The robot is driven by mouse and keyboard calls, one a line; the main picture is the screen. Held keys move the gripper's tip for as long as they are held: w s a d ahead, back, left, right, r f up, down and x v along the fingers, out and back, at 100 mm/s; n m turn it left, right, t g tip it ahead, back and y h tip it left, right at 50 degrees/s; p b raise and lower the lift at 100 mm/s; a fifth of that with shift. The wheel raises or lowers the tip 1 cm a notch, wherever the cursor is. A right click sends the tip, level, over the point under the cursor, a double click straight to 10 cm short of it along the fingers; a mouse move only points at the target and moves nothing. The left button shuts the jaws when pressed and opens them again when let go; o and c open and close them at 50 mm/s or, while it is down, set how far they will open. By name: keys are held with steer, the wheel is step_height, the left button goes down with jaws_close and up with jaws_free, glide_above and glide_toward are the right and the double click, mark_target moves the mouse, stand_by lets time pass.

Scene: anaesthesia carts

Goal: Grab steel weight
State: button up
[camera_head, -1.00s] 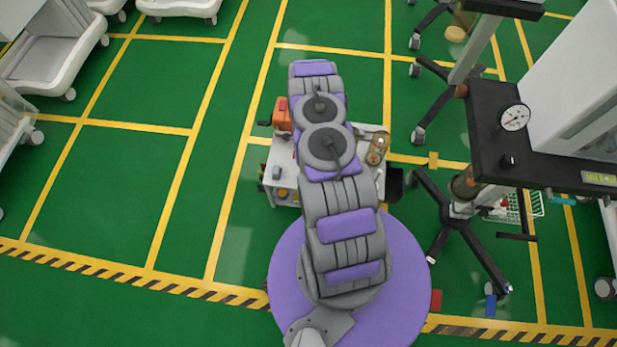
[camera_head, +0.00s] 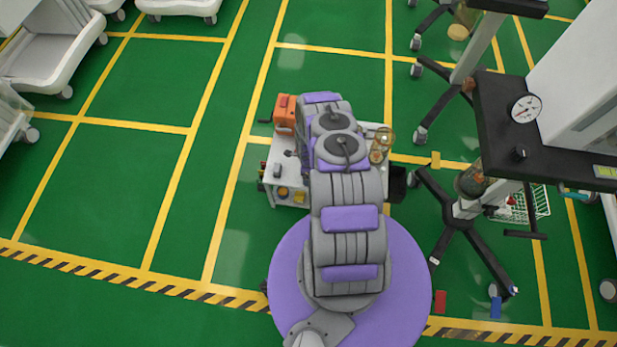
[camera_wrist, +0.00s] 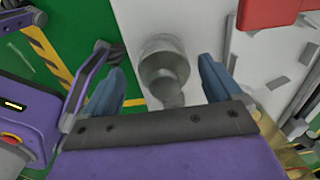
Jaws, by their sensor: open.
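The steel weight (camera_wrist: 163,68) is a grey, rounded metal piece with a narrower knob, on a white cart top (camera_wrist: 205,28) in the wrist view. My gripper (camera_wrist: 160,85) is open, with one blue finger on each side of the weight in the picture. I cannot tell whether the fingers are level with it or still above it; no contact shows. In the head view my arm hides the weight and the gripper over the small white cart (camera_head: 284,153).
An orange box (camera_head: 284,112) stands at the cart's back left corner, and a brass-coloured round item (camera_head: 376,154) is at its right. A red object (camera_wrist: 268,14) lies near the weight. A dark stand with a gauge (camera_head: 525,109) is at right.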

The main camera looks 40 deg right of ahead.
steer(key=shift+d+f, duration=0.2)
steer(key=shift+f, duration=0.65)
steer(key=shift+d+f, duration=0.1)
steer(key=shift+d, duration=0.15)
steer(key=shift+a, duration=0.25)
steer(key=c, duration=0.6)
jaws_close()
steer(key=shift+d, duration=0.1)
